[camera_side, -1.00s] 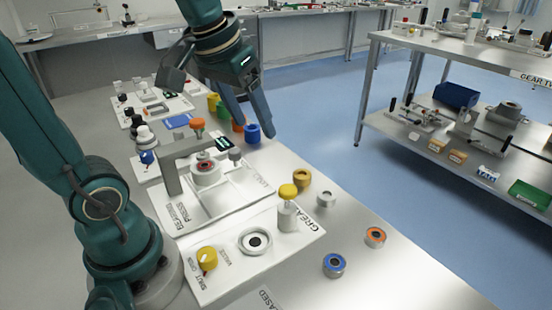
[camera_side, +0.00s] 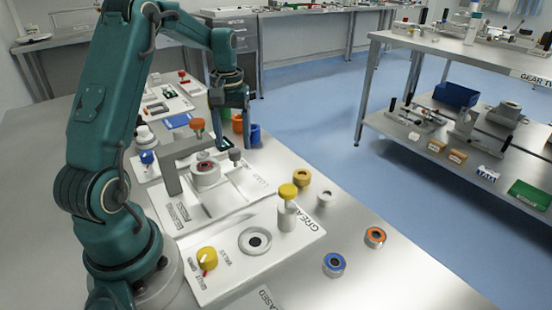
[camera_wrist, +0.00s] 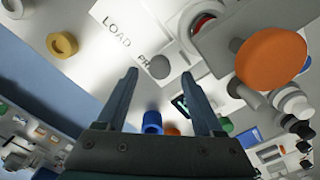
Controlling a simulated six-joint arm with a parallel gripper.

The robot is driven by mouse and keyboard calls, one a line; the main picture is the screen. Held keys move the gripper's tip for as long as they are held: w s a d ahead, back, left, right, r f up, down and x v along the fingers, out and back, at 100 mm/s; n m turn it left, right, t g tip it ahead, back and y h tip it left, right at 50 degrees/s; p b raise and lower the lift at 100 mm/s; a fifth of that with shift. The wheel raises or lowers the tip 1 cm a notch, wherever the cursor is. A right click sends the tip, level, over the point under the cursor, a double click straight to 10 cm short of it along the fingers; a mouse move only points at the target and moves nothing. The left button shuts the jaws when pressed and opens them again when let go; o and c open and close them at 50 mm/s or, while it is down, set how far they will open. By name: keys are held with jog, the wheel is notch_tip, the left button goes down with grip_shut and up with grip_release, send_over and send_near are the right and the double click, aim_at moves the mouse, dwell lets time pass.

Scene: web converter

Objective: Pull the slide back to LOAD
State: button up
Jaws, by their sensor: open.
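The slide (camera_side: 205,180) is a pale block carrying a round part with a dark red ring, under the arch of the grey press (camera_side: 172,178). A grey knob (camera_side: 235,156) stands at its far right end. The LOAD mark (camera_side: 262,182) lies on the base plate, away from the arch. My gripper (camera_side: 240,138) is open and points down above or beside the grey knob. In the wrist view, the grey knob (camera_wrist: 160,67) appears between my open fingertips (camera_wrist: 159,74). I cannot tell how far above it they are. The LOAD lettering (camera_wrist: 116,30) shows at upper left.
The press's orange knob (camera_side: 197,125) rises close beside my gripper. Blue (camera_side: 255,134) and orange cups stand just beyond it. A yellow-topped plunger (camera_side: 288,192) and several rings stand at the front right of the bench.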

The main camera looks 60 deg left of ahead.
jog(key=shift+f, duration=1.25)
grip_shut()
jog(key=shift+r, duration=0.1)
dwell(0.4)
